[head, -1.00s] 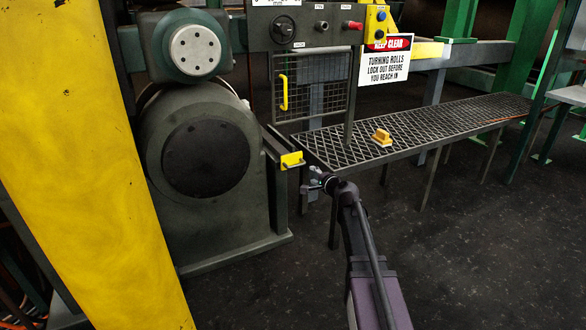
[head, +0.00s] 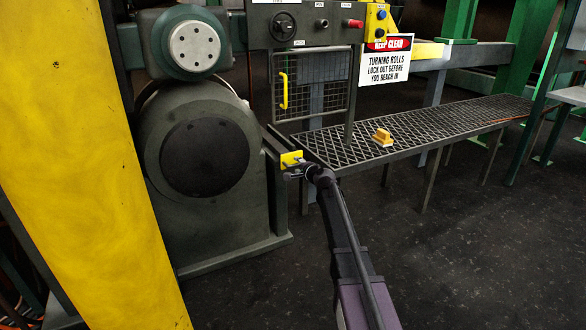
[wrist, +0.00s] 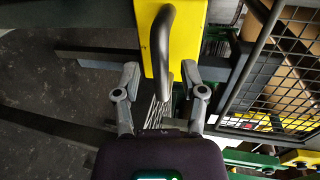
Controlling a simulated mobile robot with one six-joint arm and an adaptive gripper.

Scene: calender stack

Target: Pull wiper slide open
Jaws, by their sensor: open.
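The wiper slide shows as a yellow end plate (head: 290,158) on a dark bar beside the grey roll housing in the head view. In the wrist view the yellow plate (wrist: 184,14) fills the top centre, with a dark curved handle (wrist: 163,38) standing out from it. My gripper (head: 296,172) is at the plate in the head view. In the wrist view my gripper (wrist: 160,75) is open, one finger on each side of the handle's line, with the handle's lower end closer to the right finger. I cannot tell whether a finger touches it.
A grated walkway (head: 440,128) runs to the right behind the plate, with a small orange block (head: 382,137) on it. A mesh guard with a yellow handle (head: 284,91) hangs above. A yellow frame post (head: 90,180) stands at left. The floor at right front is clear.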

